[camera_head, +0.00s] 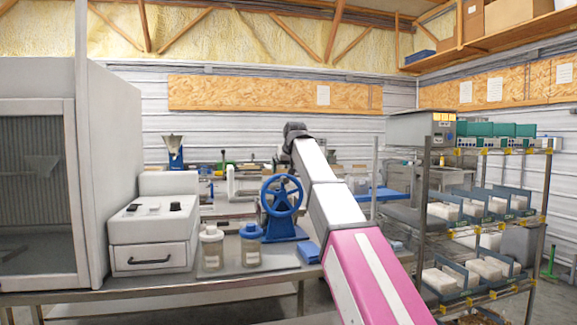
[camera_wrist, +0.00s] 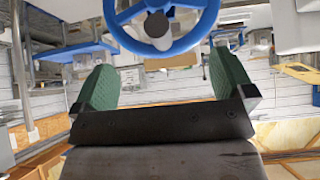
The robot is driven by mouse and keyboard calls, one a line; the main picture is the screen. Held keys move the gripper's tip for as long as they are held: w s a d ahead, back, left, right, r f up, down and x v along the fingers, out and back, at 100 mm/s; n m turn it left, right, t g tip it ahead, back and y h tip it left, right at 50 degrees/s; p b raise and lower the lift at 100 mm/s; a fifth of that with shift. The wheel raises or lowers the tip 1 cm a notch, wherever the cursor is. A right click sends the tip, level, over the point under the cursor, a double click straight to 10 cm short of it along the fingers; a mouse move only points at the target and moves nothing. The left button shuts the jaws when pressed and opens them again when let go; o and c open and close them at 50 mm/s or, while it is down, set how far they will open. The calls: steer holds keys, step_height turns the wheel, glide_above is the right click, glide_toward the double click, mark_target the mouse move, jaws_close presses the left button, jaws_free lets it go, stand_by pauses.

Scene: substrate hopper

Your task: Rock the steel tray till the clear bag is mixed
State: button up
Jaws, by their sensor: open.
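I cannot pick out the steel tray or the clear bag for certain in either view. White bags (camera_head: 486,268) sit in grey-blue trays on the rack at the right, but none is plainly a clear bag in a steel tray. In the wrist view my gripper (camera_wrist: 160,78) is open, its two green fingers wide apart with nothing between them. In the head view my arm reaches up from the lower right, and its dark end is above the bench; the fingers cannot be made out there.
A blue handwheel machine (camera_head: 281,223) stands on the bench; a blue wheel (camera_wrist: 163,48) shows beyond my fingers. Two lidded jars (camera_head: 251,257), a control box (camera_head: 150,256) and a large grey cabinet (camera_head: 122,150) stand left. The metal rack (camera_head: 424,240) bounds the right.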

mark_target(284, 180)
steer(key=shift+x, duration=3.7)
steer(key=c, duration=1.5)
